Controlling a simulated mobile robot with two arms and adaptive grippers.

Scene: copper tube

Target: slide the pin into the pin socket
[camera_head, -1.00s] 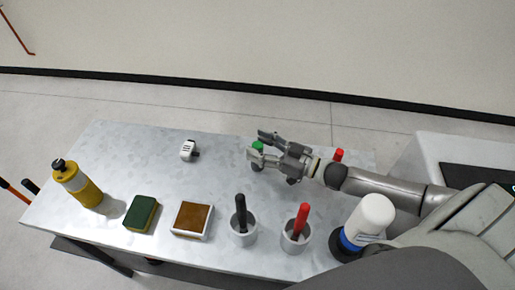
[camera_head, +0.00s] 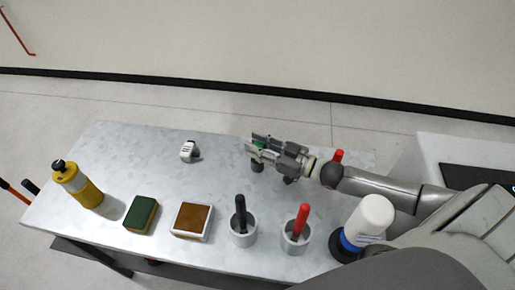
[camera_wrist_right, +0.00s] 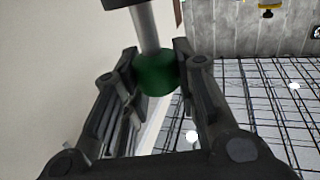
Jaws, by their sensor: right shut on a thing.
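My right gripper (camera_head: 257,145) is shut on the pin's green head (camera_wrist_right: 154,75), over the middle back of the metal table. In the right wrist view the right gripper (camera_wrist_right: 156,60) has a finger on each side of the green head. A grey shaft (camera_wrist_right: 146,28) runs from the head to a dark piece (camera_wrist_right: 122,3) at the top edge. In the head view a dark piece (camera_head: 257,167) shows just below the fingers. A small white block with dark slots (camera_head: 188,151) stands to their left; I cannot tell whether it is the pin socket. My left gripper is not in view.
A red-topped thing (camera_head: 338,156) shows behind my right arm. Along the front stand a yellow bottle (camera_head: 80,187), green sponge (camera_head: 141,214), brown pad in a white tray (camera_head: 175,232), two cups (camera_head: 243,238) (camera_head: 294,245) with handles and a white bottle (camera_head: 374,213). The table's middle is clear.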

